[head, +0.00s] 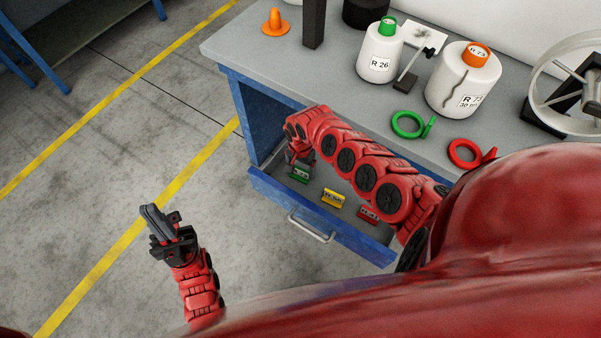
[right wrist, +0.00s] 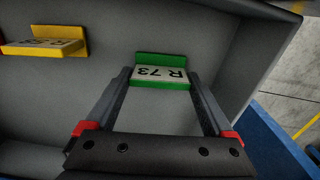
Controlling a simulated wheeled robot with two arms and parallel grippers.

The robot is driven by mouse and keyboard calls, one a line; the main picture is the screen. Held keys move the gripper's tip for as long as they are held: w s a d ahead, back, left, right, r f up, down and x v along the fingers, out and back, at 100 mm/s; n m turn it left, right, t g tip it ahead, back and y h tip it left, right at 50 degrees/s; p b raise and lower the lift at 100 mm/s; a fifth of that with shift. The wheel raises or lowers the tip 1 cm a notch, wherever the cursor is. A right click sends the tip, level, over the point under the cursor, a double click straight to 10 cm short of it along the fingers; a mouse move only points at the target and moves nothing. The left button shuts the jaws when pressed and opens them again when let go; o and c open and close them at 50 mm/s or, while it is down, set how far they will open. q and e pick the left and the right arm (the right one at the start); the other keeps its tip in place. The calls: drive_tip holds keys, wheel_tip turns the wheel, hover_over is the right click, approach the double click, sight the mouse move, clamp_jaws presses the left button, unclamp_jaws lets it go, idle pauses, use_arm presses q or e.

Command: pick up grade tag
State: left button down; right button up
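A green grade tag marked R 73 (head: 299,178) lies in the open drawer at its left end; it also shows in the right wrist view (right wrist: 161,74). My right gripper (head: 297,164) reaches down into the drawer over it. In the right wrist view its fingers (right wrist: 159,82) are spread, one on each side of the green tag; I cannot tell whether they touch it. A yellow tag (head: 333,198) and a red tag (head: 368,214) lie further right in the drawer. My left gripper (head: 157,222) is empty above the floor; its finger gap is unclear.
The blue drawer (head: 345,240) stands open under the grey table (head: 340,70).

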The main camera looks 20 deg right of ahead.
sight(301, 169)
drive_tip(key=c, duration=0.4)
wheel_tip(301, 169, up, 4)
drive_tip(key=shift+d+r+p, duration=0.1)
drive_tip(key=shift+r+p, duration=0.1)
drive_tip(key=shift+p, duration=0.15)
wheel_tip(301, 169, up, 5)
drive_tip(key=p, duration=0.3)
drive_tip(key=shift+r, duration=0.35)
drive_tip(key=shift+f, duration=0.1)
